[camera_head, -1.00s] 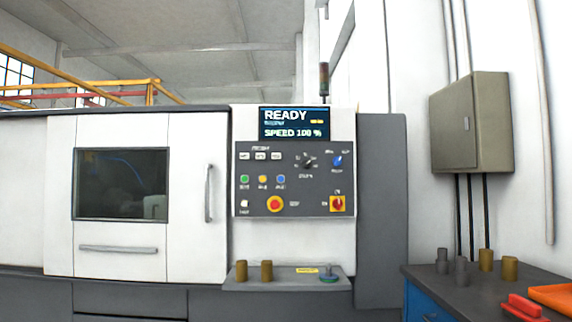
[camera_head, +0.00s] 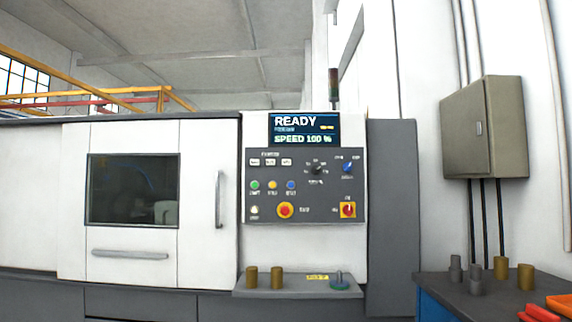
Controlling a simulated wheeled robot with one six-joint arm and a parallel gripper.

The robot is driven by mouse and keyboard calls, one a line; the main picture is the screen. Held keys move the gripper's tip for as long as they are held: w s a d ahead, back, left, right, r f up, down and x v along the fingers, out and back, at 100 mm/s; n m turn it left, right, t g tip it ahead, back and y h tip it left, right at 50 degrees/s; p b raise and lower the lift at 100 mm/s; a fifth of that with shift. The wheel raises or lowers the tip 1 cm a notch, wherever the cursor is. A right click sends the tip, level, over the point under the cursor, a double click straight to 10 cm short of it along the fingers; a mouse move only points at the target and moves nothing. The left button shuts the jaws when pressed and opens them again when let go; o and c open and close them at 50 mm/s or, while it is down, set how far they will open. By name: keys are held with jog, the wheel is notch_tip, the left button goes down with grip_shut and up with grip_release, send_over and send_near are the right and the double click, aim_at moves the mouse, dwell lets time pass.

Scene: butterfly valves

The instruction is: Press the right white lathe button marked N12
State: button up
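The lathe's control panel (camera_head: 335,187) faces me near the middle of the view, below a screen (camera_head: 304,128) that reads READY and SPEED 100 %. A row of three white buttons sits at the panel's upper left; the right one (camera_head: 286,162) is the rightmost of them. Its marking is too small to read. The middle white button (camera_head: 270,162) and left white button (camera_head: 254,162) are beside it. Another white button (camera_head: 254,211) sits at the lower left of the panel. My gripper is not in view.
A shelf (camera_head: 300,289) below the panel holds brass cylinders and a green-based knob. The lathe door (camera_head: 150,200) is at left. A workbench (camera_head: 455,293) with cylinders and red-orange items stands at right, under a wall cabinet (camera_head: 482,128).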

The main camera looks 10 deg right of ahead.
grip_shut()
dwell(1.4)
